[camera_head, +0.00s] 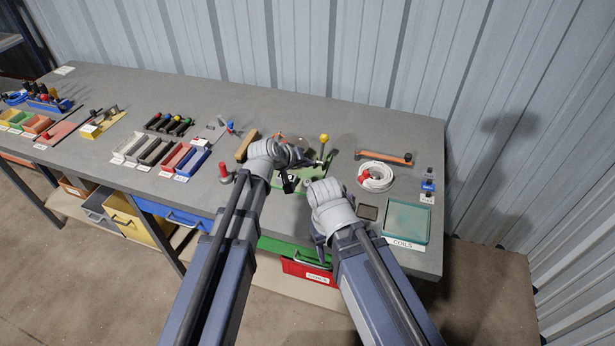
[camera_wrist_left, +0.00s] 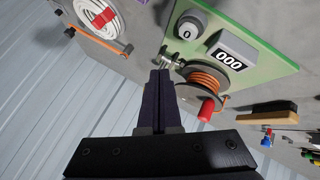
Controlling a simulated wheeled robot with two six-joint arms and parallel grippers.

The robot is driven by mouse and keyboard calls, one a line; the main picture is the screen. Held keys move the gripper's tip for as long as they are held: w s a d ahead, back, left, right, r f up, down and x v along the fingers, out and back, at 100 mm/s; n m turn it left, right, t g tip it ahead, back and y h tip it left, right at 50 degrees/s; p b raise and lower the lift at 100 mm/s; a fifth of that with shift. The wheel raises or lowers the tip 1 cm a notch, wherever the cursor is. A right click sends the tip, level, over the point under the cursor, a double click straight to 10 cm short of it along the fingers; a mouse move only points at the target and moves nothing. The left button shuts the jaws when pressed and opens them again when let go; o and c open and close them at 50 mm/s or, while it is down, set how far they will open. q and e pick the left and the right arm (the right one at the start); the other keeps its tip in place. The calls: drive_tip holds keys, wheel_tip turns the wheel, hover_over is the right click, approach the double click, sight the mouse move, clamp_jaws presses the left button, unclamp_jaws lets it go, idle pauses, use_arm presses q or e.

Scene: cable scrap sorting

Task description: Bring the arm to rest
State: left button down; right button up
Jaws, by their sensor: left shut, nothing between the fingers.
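My left gripper (camera_head: 302,158) is over the back of the bench's middle, beside the green board (camera_head: 312,173), with nothing held. In the left wrist view its two dark fingers (camera_wrist_left: 160,75) lie together, shut and empty. Their tips appear in front of the green board's edge (camera_wrist_left: 262,50), near a spool of orange cable (camera_wrist_left: 208,78); I cannot tell the gap. My right arm is bent over the front of the bench, and its gripper (camera_head: 319,240) is dark and mostly hidden by the wrist, so its jaws cannot be read.
The board carries a counter (camera_wrist_left: 230,55) and a dial (camera_wrist_left: 188,24). A white coil (camera_head: 375,177), an orange strip (camera_head: 385,157) and a teal tray (camera_head: 407,222) are on the right. Small bins (camera_head: 155,152) line the left. A brush (camera_head: 246,145) lies left of my left wrist.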

idle(0.3)
use_arm(q)
drive_tip(key=s+f+m+g, duration=0.1)
drive_tip(key=s, duration=0.2)
drive_tip(key=s+f+m+g+y, duration=0.1)
drive_tip(key=s+f, duration=0.1)
drive_tip(key=s, duration=0.2)
drive_tip(key=s+f+m+g+y, duration=0.1)
drive_tip(key=s, duration=0.3)
drive_tip(key=shift+s+f+g, duration=0.25)
drive_tip(key=shift+f+g, duration=0.05)
drive_tip(key=shift+g, duration=0.1)
drive_tip(key=s+a+f+m+g+y, duration=0.1)
drive_tip(key=s+a+g+y, duration=0.1)
drive_tip(key=s, duration=0.5)
drive_tip(key=s+a+f+m+g+y, duration=0.1)
drive_tip(key=s+a+g+y, duration=0.1)
drive_tip(key=s, duration=0.5)
drive_tip(key=shift+a+m+y, duration=0.3)
drive_tip(key=shift+a+y, duration=0.1)
drive_tip(key=shift+a, duration=0.4)
drive_tip(key=shift+s, duration=0.1)
